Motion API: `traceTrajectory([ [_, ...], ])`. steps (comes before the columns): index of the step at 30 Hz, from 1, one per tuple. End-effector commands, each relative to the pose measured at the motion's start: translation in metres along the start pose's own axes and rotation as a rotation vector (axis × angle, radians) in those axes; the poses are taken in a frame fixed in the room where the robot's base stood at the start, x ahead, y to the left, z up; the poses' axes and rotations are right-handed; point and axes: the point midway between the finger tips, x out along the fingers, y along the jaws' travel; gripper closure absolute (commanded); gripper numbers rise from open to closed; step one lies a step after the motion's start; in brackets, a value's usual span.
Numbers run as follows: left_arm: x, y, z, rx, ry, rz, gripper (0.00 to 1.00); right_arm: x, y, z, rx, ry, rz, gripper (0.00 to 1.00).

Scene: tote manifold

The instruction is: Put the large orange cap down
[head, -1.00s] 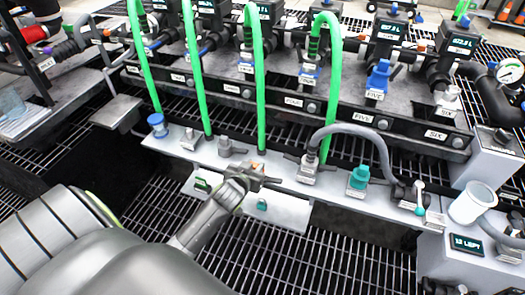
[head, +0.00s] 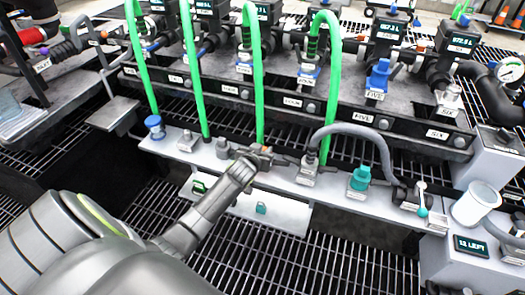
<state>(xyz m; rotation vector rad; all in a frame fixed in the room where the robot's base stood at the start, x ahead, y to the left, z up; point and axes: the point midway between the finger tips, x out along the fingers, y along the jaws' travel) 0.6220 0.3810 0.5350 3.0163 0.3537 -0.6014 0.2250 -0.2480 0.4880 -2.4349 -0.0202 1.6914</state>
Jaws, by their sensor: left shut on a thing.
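My left gripper (head: 262,156) reaches in from the lower left to the white ledge in front of the manifold. I cannot tell whether the cap touches the ledge. My right gripper is not in view.
On the ledge (head: 336,187) stand a blue cap (head: 155,125) at the left and a teal cap (head: 360,177) at the right. Green hoses (head: 259,90) hang down behind the gripper. A white cup (head: 474,205) stands at the far right. Floor grating lies in front.

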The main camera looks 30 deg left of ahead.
Motion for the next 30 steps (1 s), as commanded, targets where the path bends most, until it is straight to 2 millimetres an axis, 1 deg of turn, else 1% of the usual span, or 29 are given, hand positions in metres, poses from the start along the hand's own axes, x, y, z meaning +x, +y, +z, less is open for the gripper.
traceTrajectory([
  [4, 0.001, 0.0, 0.003, -0.001, 0.001, 0.001, 1.0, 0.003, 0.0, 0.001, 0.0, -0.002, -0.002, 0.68],
  [5, 0.001, 0.0, 0.003, -0.001, 0.0, 0.0, 0.7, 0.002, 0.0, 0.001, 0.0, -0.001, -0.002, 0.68],
  [9, 0.001, 0.0, 0.003, -0.001, 0.0, 0.0, 0.52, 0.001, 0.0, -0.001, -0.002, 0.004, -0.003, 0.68],
  [18, 0.001, 0.0, 0.002, 0.0, 0.0, 0.0, 0.51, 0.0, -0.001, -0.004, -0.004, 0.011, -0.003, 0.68],
  [21, -0.003, 0.0, 0.0, 0.0, -0.001, 0.0, 0.51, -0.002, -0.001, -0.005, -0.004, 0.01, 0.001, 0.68],
  [25, -0.02, 0.0, -0.001, -0.001, -0.001, 0.001, 0.51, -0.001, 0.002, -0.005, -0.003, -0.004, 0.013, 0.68],
  [27, -0.032, 0.0, -0.002, -0.001, -0.001, 0.001, 0.51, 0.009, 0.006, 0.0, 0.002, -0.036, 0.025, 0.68],
  [30, -0.052, 0.0, -0.001, -0.001, -0.002, 0.0, 0.51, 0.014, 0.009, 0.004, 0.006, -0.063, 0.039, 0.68],
])
